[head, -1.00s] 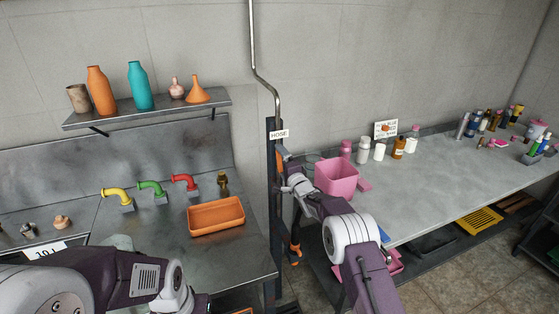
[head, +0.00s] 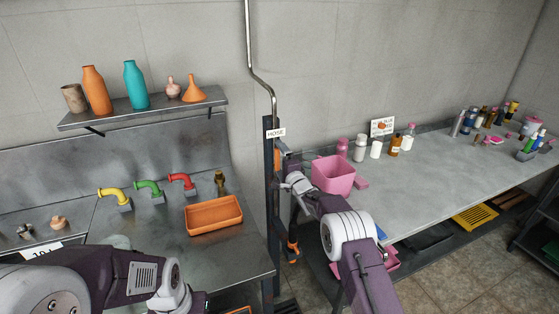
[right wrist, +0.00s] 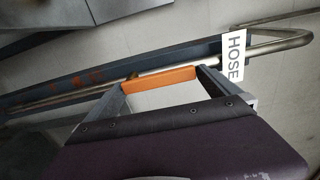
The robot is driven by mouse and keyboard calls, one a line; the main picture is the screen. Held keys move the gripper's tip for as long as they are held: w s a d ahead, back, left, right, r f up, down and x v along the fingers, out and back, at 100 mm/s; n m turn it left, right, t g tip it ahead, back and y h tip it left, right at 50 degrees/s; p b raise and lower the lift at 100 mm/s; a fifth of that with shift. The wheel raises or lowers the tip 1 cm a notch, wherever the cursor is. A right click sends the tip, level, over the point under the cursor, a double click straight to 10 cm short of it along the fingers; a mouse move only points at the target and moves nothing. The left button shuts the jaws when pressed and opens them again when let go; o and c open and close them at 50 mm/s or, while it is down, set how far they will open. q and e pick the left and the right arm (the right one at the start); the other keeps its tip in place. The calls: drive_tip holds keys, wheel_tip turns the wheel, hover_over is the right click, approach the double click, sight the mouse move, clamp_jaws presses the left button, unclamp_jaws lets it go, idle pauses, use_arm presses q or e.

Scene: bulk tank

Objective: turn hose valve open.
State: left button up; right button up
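The orange hose valve handle (right wrist: 160,80) lies along the metal pipe in the right wrist view. It spans the gap between my right gripper's two spread fingers (right wrist: 162,88). I cannot tell whether the fingers touch it. In the head view the orange handle (head: 278,144) shows just below the white HOSE sign (head: 276,132), on the dark post (head: 269,200). My right gripper (head: 284,170) is at the post there, partly hidden by its own wrist. The sign also shows in the right wrist view (right wrist: 234,55). My left gripper is below the picture edge; only its arm shows.
An orange hose nozzle (head: 292,247) hangs low beside the post. The sink counter (head: 150,235) with coloured taps and an orange tray (head: 214,215) is left. The right table (head: 430,185) holds a pink bin (head: 333,176) close to my right arm, and several bottles.

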drive_tip(key=b+v, duration=0.2)
drive_tip(key=v, duration=0.7)
idle(0.4)
